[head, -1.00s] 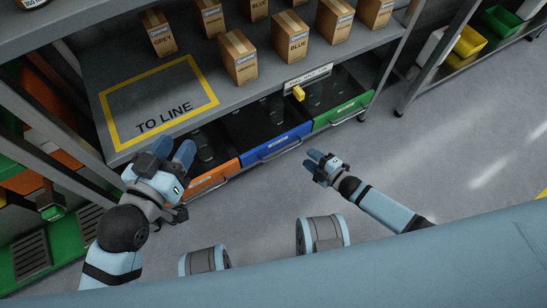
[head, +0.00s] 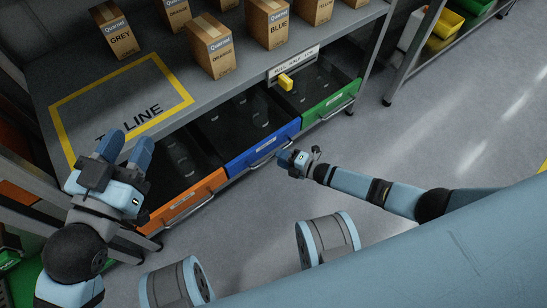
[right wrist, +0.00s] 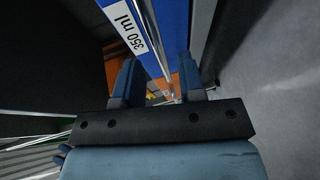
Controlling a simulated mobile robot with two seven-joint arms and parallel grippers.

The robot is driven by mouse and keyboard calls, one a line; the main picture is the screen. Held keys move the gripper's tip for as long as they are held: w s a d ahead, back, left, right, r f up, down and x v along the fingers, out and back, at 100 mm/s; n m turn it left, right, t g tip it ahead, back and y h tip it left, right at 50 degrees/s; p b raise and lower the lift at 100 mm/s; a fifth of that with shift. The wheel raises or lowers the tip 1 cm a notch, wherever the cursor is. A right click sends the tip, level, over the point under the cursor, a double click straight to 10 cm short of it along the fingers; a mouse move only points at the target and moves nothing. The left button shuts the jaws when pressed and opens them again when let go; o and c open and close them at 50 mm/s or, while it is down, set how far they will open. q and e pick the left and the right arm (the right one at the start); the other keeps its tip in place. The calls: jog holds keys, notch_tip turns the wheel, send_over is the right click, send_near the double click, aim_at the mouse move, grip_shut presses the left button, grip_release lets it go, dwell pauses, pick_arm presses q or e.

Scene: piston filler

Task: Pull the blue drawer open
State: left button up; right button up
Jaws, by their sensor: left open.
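The blue drawer (head: 250,150) is in the middle of a row of drawers under the shelf, with a metal bar handle across its front. Its blue front also shows in the right wrist view (right wrist: 169,22), with a white "350 ml" label. My right gripper (head: 284,158) is at the right part of this handle. In the right wrist view its fingers (right wrist: 158,82) are apart, and the handle bar (right wrist: 153,42) runs down between them. I cannot tell whether they touch it. My left gripper (head: 124,146) is open and empty, above and left of the orange drawer.
An orange drawer (head: 185,203) is on the left and a green drawer (head: 330,105) on the right. Boxes (head: 210,45) stand on the shelf above. A yellow slider (head: 286,82) sits on the shelf-edge sign. The floor (head: 420,140) before the drawers is clear.

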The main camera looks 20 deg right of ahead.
jog(key=b+x, duration=0.1)
jog(key=x, duration=0.2)
jog(key=shift+w+a+f, duration=0.1)
jog(key=shift+w+a, duration=0.15)
pick_arm(q)
jog(key=shift+w+a+r+m+h, duration=0.15)
jog(key=shift+w+a+m+h, duration=0.1)
jog(key=shift+w+m+h, duration=0.25)
jog(key=shift+s, duration=0.2)
pick_arm(e)
grip_shut()
